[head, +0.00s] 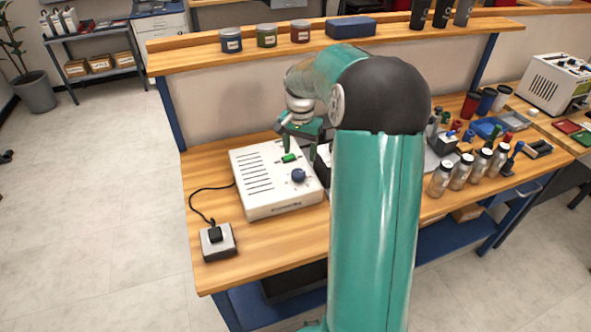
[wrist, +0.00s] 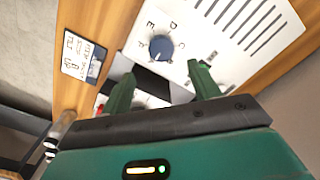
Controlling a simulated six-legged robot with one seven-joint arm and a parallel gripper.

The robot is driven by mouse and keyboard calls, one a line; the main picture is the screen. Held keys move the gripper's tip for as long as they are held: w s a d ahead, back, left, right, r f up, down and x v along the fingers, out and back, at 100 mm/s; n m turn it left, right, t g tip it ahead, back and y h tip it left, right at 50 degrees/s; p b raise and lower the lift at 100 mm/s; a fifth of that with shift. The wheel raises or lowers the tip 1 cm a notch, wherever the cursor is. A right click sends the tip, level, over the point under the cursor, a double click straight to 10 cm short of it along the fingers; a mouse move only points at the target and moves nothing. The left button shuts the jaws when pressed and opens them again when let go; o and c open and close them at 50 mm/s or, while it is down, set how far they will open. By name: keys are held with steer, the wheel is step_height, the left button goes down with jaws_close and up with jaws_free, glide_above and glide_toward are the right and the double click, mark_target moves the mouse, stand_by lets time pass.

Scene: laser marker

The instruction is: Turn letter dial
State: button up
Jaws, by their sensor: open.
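The white laser marker box (head: 262,196) sits on the wooden bench, with dark vent slots on its top. Its blue round letter dial (head: 299,176) is near the front right corner, and a bright green part (head: 290,158) shows behind it. In the wrist view the dial (wrist: 161,47) has printed letters around it, with C, D, E and A readable. Its pointer direction is too small to tell. My gripper (wrist: 163,87) is open and empty, its green fingers apart and short of the dial in the picture. In the head view my gripper (head: 299,150) is above the box, partly hidden by my arm.
A black plug on a grey block (head: 217,241) is cabled to the box. Several bottles (head: 462,170) stand on the bench at right. A printed card (wrist: 82,57) lies beside the box. Jars (head: 266,36) line the shelf above.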

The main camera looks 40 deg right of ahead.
mark_target(299, 172)
step_height(299, 172, down, 8)
steer(key=shift+a+f, duration=0.1)
steer(key=shift+a, duration=0.05)
steer(key=c, duration=1)
steer(key=shift+o, duration=0.2)
steer(key=shift+n, duration=0.3)
steer(key=n, duration=1.1)
